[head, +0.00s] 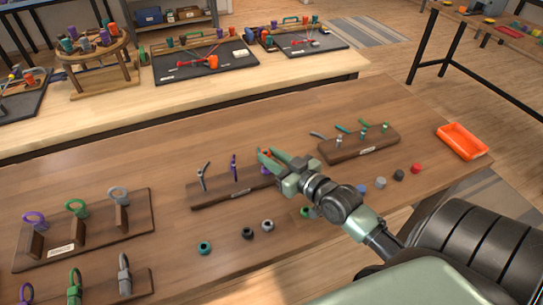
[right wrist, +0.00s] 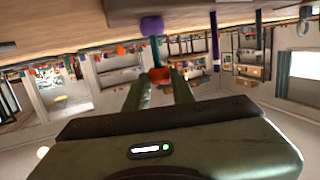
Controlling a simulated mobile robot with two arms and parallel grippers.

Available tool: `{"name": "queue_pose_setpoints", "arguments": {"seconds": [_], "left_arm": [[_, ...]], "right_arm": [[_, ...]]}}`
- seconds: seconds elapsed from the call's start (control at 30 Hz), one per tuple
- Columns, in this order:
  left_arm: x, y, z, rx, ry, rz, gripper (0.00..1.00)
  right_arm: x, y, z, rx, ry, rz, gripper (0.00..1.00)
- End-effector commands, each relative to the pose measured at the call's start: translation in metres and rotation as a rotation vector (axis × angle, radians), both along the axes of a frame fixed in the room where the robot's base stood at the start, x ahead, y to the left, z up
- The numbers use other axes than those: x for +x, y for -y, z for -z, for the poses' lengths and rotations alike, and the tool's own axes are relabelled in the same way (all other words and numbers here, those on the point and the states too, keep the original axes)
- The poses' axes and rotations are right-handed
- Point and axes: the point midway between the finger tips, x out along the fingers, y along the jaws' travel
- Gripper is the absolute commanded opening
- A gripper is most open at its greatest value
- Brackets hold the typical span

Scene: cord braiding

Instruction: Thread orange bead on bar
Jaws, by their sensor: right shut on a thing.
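The orange bead (head: 265,152) is held between the fingertips of my right gripper (head: 268,156), above the middle wooden rack (head: 235,191). In the right wrist view the orange bead (right wrist: 158,76) sits between the two green fingers, in line with the end of a teal bar (right wrist: 155,48). A purple piece (right wrist: 152,25) is at the other end of that bar. I cannot tell whether the bead is around the bar or only at its tip. The rack also carries a grey bar (head: 203,176) and a purple bar (head: 234,168). My left gripper is not in view.
Another rack (head: 360,148) stands right, and ring racks (head: 84,235) left. An orange tray (head: 461,141) is at the right end.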

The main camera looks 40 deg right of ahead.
Motion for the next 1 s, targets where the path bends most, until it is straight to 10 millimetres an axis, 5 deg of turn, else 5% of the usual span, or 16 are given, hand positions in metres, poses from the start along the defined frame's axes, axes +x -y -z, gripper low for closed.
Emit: {"name": "queue_pose_setpoints", "arguments": {"seconds": [0.4,0.43,0.5,0.77,0.83,1.0], "left_arm": [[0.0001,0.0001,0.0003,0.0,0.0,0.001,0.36],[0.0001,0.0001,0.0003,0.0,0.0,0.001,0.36],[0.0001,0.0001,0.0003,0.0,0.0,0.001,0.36],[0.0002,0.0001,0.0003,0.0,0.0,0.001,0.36],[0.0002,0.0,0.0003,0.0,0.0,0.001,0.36],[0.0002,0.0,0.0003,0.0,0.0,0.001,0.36]], "right_arm": [[0.0,-0.0001,0.0006,0.0,0.0,0.0,0.0],[0.0,-0.0001,0.0006,0.0,0.0,0.0,0.27],[0.0,-0.0001,0.0006,0.0,0.0,0.0,0.46],[0.0,-0.0001,0.0005,0.0,0.0,0.0,0.5],[0.0,-0.0001,0.0005,0.0,0.0,0.0,0.64],[0.0,-0.0001,0.0005,0.0,0.0,0.0,0.64]]}}
